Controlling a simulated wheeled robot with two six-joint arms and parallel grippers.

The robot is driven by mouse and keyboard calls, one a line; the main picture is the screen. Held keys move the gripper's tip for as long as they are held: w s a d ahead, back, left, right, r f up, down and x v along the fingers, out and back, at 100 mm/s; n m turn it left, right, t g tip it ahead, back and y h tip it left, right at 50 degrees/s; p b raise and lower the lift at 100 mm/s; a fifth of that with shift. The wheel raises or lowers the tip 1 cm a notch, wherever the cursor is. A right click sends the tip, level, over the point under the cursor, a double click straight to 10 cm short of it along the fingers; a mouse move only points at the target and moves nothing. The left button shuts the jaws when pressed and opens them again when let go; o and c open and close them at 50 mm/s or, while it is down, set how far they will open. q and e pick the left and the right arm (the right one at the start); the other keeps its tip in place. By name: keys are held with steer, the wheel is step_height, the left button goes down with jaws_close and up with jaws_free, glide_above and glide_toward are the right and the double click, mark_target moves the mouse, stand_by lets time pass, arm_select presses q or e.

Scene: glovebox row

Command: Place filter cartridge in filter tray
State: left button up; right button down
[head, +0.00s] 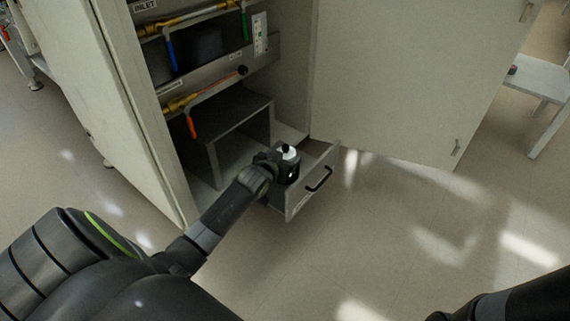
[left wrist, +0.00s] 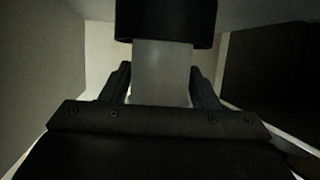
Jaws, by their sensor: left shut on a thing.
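The filter cartridge (head: 289,153) is a small cylinder with a white top, a black knob and dark parts. My left gripper (head: 286,170) is shut on it and holds it upright at the open drawer-like filter tray (head: 323,182), low at the cabinet's front. In the left wrist view the cartridge (left wrist: 162,72) shows a grey body between the two fingers, with a wide black end above them. My gripper and arm hide part of the tray's inside. I cannot tell whether the cartridge touches the tray floor. My right gripper is not in view.
The tray front has a black handle (head: 319,179). Behind it stands the open cabinet with a dark grey box-like shelf (head: 232,118) and pipes with coloured valve levers. The open cabinet door (head: 400,80) is to the right. The floor in front is clear. A white table (head: 540,77) stands far right.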

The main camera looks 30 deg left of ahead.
arm_select(q)
steer(key=shift+f, duration=0.35)
steer(key=shift+r, duration=0.15)
steer(key=shift+f, duration=0.35)
steer(key=o, duration=1)
steer(key=shift+o, duration=0.2)
steer(key=shift+r, duration=0.1)
